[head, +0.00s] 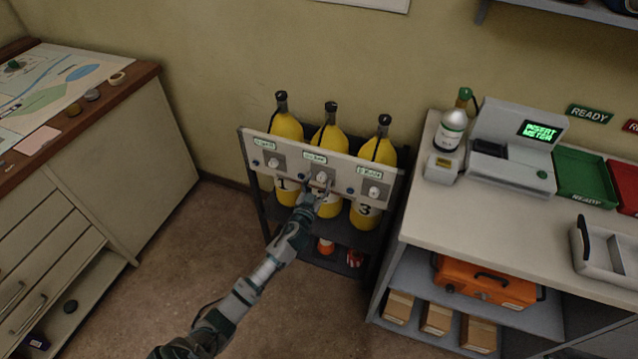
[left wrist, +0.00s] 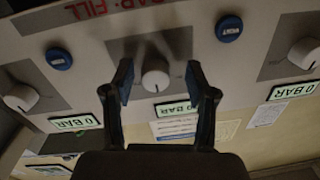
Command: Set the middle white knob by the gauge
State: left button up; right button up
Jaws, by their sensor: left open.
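The white panel (head: 345,180) carries three white knobs in a row in front of three yellow bottles. The middle white knob (head: 321,177) also shows in the left wrist view (left wrist: 155,76). Its small green gauge display (head: 315,158) reads 0 BAR in the left wrist view (left wrist: 175,109). My left gripper (head: 318,186) is at the middle knob. In the left wrist view my open fingers (left wrist: 158,80) stand on either side of this knob, with gaps showing between them and it. My right gripper is out of view.
The left white knob (head: 273,162) and right white knob (head: 374,191) flank the middle one, with blue buttons (left wrist: 229,28) between. A counter (head: 440,215) with a label machine stands close on the right. A wooden-topped cabinet (head: 120,90) is on the left.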

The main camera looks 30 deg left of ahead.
pick_arm(q)
jog(key=shift+d+r, duration=0.2)
jog(key=shift+d, duration=0.25)
jog(key=c, duration=0.4)
grip_shut()
jog(key=shift+a+f, duration=0.1)
jog(key=shift+a, duration=0.15)
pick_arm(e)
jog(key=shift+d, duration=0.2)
